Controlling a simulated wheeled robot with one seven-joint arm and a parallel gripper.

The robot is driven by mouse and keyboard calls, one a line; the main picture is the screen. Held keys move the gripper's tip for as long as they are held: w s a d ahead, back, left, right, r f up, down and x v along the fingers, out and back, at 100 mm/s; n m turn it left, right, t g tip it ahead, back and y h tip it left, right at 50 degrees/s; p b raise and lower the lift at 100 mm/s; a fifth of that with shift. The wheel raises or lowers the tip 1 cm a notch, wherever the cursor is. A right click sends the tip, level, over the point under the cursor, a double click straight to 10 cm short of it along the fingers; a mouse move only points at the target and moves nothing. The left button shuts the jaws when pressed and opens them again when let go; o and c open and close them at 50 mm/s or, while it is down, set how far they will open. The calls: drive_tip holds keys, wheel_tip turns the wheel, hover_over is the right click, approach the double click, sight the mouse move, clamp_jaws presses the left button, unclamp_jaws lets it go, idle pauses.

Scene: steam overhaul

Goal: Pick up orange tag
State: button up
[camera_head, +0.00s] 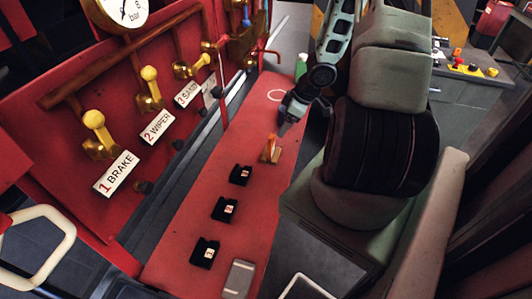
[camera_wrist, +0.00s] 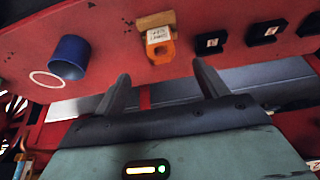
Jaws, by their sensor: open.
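The orange tag (camera_head: 271,150) stands on the red bench, just beyond the row of black blocks. In the wrist view the orange tag (camera_wrist: 160,44) has a white label and leans against or sits on a tan block (camera_wrist: 155,20). My gripper (camera_head: 282,130) is close above the tag in the head view. In the wrist view my gripper (camera_wrist: 163,80) is open and empty, with its two fingers apart on either side below the tag. The tag is not between the fingertips in that picture.
The red bench (camera_head: 195,226) holds several black numbered blocks (camera_head: 224,209). A blue cup (camera_wrist: 69,57) stands beside a white ring (camera_wrist: 46,79). A red panel with yellow levers (camera_head: 95,120) rises at the left. A green-capped bottle (camera_head: 301,65) stands at the far end.

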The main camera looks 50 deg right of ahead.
sight(273, 145)
drive_tip(key=b+x, duration=0.5)
drive_tip(key=x, duration=0.3)
drive_tip(key=shift+f, duration=0.35)
drive_tip(key=shift+b+x, duration=1.6)
drive_tip(key=shift+x, duration=1.05)
drive_tip(key=shift+s, duration=0.1)
drive_tip(key=c, duration=1.1)
